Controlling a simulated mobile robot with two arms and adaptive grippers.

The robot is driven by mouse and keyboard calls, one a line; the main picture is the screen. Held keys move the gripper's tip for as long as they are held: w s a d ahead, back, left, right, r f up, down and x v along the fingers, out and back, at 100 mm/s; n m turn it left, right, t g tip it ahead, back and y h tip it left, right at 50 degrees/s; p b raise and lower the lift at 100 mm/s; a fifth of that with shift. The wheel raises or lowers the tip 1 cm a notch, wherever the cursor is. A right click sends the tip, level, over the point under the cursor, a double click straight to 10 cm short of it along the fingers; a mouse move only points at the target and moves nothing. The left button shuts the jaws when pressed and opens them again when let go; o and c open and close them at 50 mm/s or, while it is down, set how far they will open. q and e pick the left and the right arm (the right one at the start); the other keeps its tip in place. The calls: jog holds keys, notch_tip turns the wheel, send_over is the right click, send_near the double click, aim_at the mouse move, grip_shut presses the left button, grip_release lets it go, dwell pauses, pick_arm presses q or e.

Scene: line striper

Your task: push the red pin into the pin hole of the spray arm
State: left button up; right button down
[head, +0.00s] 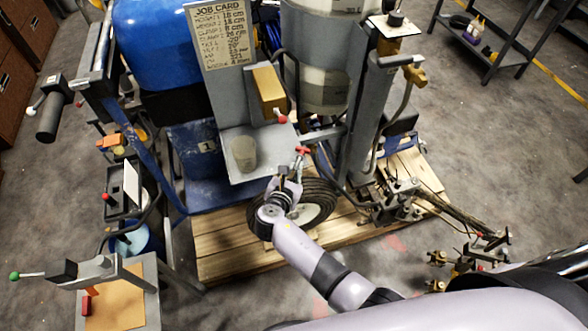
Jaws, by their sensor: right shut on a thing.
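My right gripper (294,172) reaches up from the bottom middle, in front of the striper's small grey tray. It is shut, with a small red-topped piece, seemingly the red pin (302,150), at its fingertips. The pin's lower part is hidden by the fingers. The spray arm appears to be the dark metal assembly (402,204) low on the right side of the machine, apart from my gripper. Its pin hole is too small to make out.
A job card (220,30) stands above the grey tray (240,152). Metal fittings (465,262) are at lower right. A small bench (115,300) is at lower left. Floor shows at right.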

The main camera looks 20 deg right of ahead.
jog(key=shift+f, duration=0.25)
jog(key=c, duration=1.8)
grip_release()
jog(key=shift+o, duration=0.2)
